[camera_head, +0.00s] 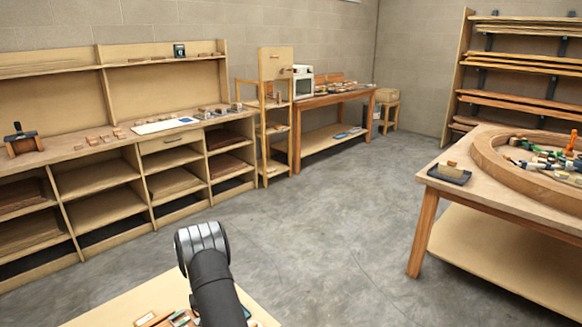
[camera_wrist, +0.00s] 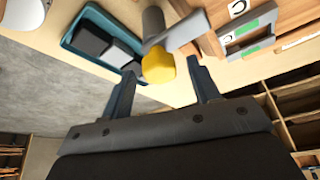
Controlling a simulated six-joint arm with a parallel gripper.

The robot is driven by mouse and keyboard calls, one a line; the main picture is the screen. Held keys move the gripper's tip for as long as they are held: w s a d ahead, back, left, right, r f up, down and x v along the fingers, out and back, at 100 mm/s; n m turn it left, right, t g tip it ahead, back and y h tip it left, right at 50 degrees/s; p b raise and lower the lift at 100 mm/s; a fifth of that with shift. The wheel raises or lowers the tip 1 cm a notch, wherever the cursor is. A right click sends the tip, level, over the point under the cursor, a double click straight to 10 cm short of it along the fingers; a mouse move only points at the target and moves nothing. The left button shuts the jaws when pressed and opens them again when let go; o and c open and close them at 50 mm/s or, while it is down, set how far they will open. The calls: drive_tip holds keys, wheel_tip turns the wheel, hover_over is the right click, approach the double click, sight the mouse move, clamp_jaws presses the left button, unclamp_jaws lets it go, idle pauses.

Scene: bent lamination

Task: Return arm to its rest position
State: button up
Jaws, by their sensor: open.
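My gripper (camera_wrist: 162,68) shows in the wrist view with its two dark fingers spread apart. A yellow-ended tool with a grey body (camera_wrist: 158,66) appears between or just beyond the fingers; I cannot tell its distance, and neither finger visibly grips it. My arm (camera_head: 212,275) rises at the bottom centre of the head view, with a rounded silver joint at its top. My gripper does not show in the head view.
A teal bin (camera_wrist: 72,43) with dark blocks stands on the near table. Shelving (camera_head: 95,190) lines the left wall. A table (camera_head: 455,200) with a curved wooden form stands right; open floor lies between.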

drive_tip(key=shift+m, duration=0.3)
drive_tip(key=o, duration=1)
drive_tip(key=shift+c, duration=0.2)
drive_tip(key=s+a+r+n+g, duration=0.2)
drive_tip(key=s+a+r, duration=1.15)
drive_tip(key=a, duration=0.25)
drive_tip(key=s+a+r+n+g+h, duration=0.15)
drive_tip(key=s+a+r, duration=0.25)
drive_tip(key=s+r, duration=0.6)
drive_tip(key=s+a+r+n+g, duration=0.15)
drive_tip(key=s+a+r, duration=0.4)
drive_tip(key=s, duration=0.95)
wheel_tip(320, 180, down, 9)
drive_tip(key=d+t, duration=0.1)
drive_tip(key=shift+w+d+r, duration=0.15)
drive_tip(key=shift+d, duration=0.05)
